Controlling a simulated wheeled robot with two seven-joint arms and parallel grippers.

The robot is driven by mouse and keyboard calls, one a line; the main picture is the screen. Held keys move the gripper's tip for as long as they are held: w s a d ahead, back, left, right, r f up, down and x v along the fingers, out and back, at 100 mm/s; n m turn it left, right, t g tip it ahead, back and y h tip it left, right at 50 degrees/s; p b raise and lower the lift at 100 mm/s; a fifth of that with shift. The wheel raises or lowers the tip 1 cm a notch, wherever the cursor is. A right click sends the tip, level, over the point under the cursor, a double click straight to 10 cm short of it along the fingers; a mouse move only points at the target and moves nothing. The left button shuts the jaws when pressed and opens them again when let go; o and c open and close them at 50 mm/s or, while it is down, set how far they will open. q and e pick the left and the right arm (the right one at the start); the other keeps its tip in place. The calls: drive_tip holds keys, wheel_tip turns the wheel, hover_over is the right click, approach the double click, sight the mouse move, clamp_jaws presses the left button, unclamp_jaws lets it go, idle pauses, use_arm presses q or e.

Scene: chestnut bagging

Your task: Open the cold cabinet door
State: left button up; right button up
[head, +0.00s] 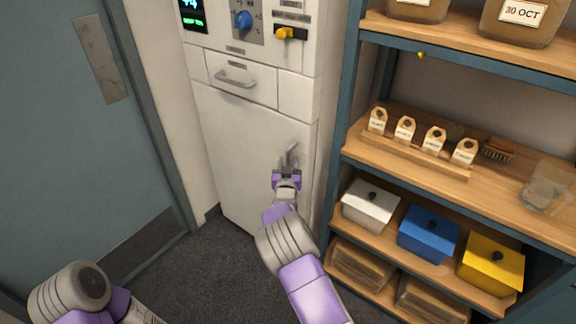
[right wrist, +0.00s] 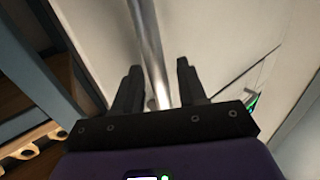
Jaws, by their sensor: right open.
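The cold cabinet (head: 262,60) is a tall off-white unit, and its large lower door (head: 232,145) looks closed. The door's metal bar handle (head: 292,150) is near the door's right edge. My right gripper (head: 287,171) is at the lower part of this handle. In the right wrist view, the handle (right wrist: 147,35) runs between the two dark fingers of my open right gripper (right wrist: 157,70), with a gap on each side. I cannot tell how deep the bar sits between them. My left arm shows at the lower left of the head view, but its gripper is not visible.
Above the door are a drawer (head: 240,78) with a handle, a blue knob (head: 243,19) and a yellow switch (head: 290,33). A shelf unit (head: 345,130) with boxes and jars stands close on the right. A grey-blue door (head: 75,140) is at left. The dark floor (head: 205,270) is clear.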

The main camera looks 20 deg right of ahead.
clamp_jaws()
idle(0.4)
